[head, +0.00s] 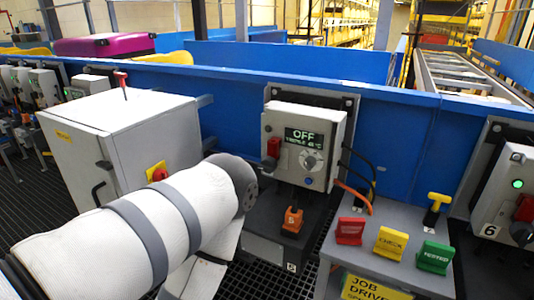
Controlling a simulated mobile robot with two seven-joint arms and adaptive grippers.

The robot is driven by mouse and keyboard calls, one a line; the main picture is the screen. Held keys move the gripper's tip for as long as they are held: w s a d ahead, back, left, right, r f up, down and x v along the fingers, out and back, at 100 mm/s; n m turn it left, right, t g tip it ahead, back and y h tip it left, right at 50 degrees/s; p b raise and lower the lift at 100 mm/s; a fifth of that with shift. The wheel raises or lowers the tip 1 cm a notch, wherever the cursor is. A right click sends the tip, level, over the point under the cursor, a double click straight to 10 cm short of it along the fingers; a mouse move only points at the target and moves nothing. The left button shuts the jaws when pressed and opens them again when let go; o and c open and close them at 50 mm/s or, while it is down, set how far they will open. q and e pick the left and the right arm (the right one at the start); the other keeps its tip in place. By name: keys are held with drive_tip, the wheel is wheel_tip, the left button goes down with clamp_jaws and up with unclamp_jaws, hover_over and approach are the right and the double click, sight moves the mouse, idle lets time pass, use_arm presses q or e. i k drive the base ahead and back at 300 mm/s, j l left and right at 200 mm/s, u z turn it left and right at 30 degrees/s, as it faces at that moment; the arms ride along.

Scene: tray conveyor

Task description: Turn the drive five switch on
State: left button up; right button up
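The drive five control box (300,145) is a light grey unit on the blue conveyor side. Its display (303,138) reads OFF, with a smaller line under it too small to read surely. A grey rotary knob (309,160) sits below the display, and a red lever (273,148) is on the box's left side. Below is a black motor housing with an orange piece (292,219) marked 5. One white arm of mine comes in from the lower left and bends just left of the box, apart from it. Neither gripper is in view.
A grey cabinet (120,150) with a red-on-yellow switch stands left. A grey stand (370,262) at right holds red, yellow and green tags and a yellow T-handle (438,202). Drive six's box (505,195), with a green light, is at far right. Orange and black cables hang beside box five.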

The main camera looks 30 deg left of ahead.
sight(268, 165)
drive_tip(key=u, duration=1)
